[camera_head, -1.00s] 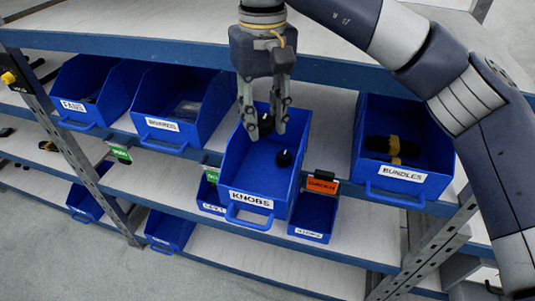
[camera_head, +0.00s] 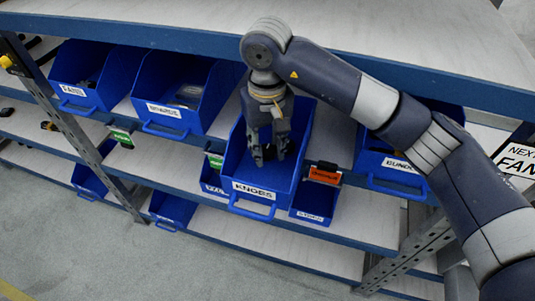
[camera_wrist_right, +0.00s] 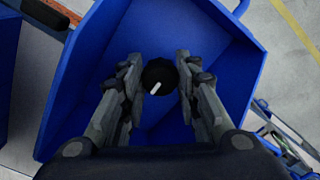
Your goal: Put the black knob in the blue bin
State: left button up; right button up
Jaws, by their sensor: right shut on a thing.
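The blue bin labelled KNOBS (camera_head: 296,135) sits tilted forward on the shelf in the head view. My right gripper (camera_head: 267,155) reaches down into it from above. In the right wrist view, a round black knob (camera_wrist_right: 158,76) with a white mark is between the two fingertips, with the blue bin's inner walls (camera_wrist_right: 225,60) around it. The gripper is shut on this knob. In the head view the fingers largely hide the knob. No other knob can be made out in the bin now. My left gripper is not in view.
Other blue bins stand alongside: FANS (camera_head: 90,75) and another bin (camera_head: 170,90) on the left, BUNDLES (camera_head: 385,172) on the right, partly behind my right arm. Smaller bins (camera_head: 315,205) sit lower. The upper shelf's blue edge (camera_head: 150,38) runs just above the bins.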

aim_at(267, 160)
notch_tip(267, 160, down, 4)
jog(key=shift+p, duration=0.8)
jog(key=shift+f, duration=0.4)
jog(key=o, duration=1)
jog(key=shift+c, duration=0.2)
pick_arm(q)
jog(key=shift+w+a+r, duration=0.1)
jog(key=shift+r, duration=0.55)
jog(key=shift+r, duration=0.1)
